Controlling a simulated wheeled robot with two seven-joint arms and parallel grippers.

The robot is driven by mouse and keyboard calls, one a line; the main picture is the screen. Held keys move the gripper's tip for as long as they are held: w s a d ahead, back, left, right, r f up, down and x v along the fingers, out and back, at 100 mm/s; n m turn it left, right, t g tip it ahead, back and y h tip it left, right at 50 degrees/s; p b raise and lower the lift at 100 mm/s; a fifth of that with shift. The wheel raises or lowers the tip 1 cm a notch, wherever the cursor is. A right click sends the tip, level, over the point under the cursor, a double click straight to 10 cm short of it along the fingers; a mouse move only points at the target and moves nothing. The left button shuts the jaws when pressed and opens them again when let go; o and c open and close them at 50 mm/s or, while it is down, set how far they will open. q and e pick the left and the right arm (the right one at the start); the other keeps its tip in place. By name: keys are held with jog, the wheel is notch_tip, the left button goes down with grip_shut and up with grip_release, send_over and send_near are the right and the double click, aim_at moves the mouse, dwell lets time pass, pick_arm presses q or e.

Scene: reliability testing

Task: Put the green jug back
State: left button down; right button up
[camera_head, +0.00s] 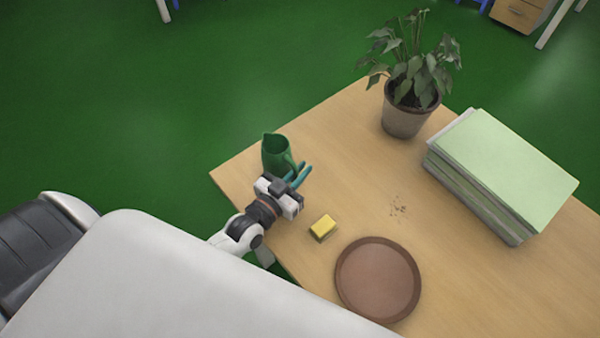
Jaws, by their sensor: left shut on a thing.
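The green jug (275,153) is upright near the far left corner of the wooden table (330,140), its handle toward the right. My left gripper (297,176) is shut on the green jug at its handle side. The fingers and wrist hide the lower part of the jug, so I cannot tell whether its base touches the table. My right gripper is not in view.
A yellow sponge-like block (323,227) lies just right of my left wrist. A round brown tray (346,290) is nearer the front. A potted plant (404,118) stands at the back. A stack of green folders or books (505,165) is at right. Dark crumbs (397,208) lie mid-table.

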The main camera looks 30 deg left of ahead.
pick_arm(q)
jog(key=shift+f, duration=0.2)
jog(key=shift+f, duration=0.2)
jog(key=c, duration=1.5)
grip_release()
jog(key=shift+r, duration=0.2)
jog(key=s, duration=0.4)
jog(key=s+a, duration=0.1)
jog(key=s, duration=0.3)
jog(key=s+a+b, duration=0.1)
jog(key=s, duration=0.2)
jog(key=shift+s+a, duration=0.15)
jog(key=shift+s, duration=0.25)
